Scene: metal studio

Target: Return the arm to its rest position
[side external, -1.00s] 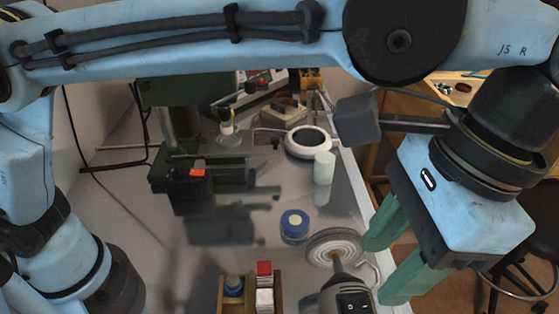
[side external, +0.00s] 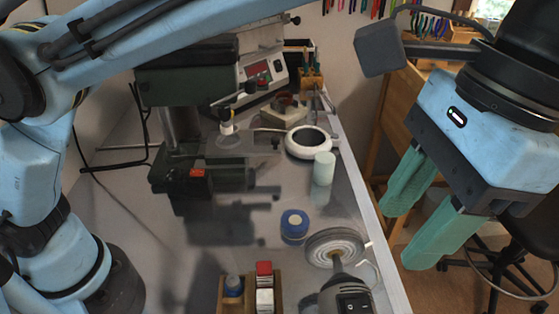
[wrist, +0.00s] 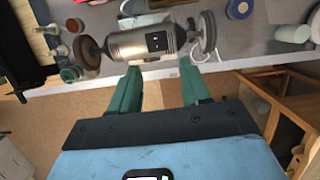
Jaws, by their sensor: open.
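My gripper (side external: 405,230) hangs at the right in the side external view, past the table's right edge and above the floor. Its two green fingers are apart with nothing between them. In the wrist view my gripper (wrist: 160,80) also shows open, its fingers pointing toward the table edge and the bench grinder (wrist: 145,43). My blue arm stretches across the top left of the side external view. The fingers appear clear of the table (side external: 345,200), with no contact visible.
The grinder (side external: 345,295) stands at the table's front right. Behind it are a blue-lidded round container (side external: 294,225), a pale green cylinder (side external: 324,168), a white ring (side external: 308,143) and a green drill press (side external: 185,70). A black chair (side external: 515,250) and wooden furniture (side external: 385,110) stand right of the table.

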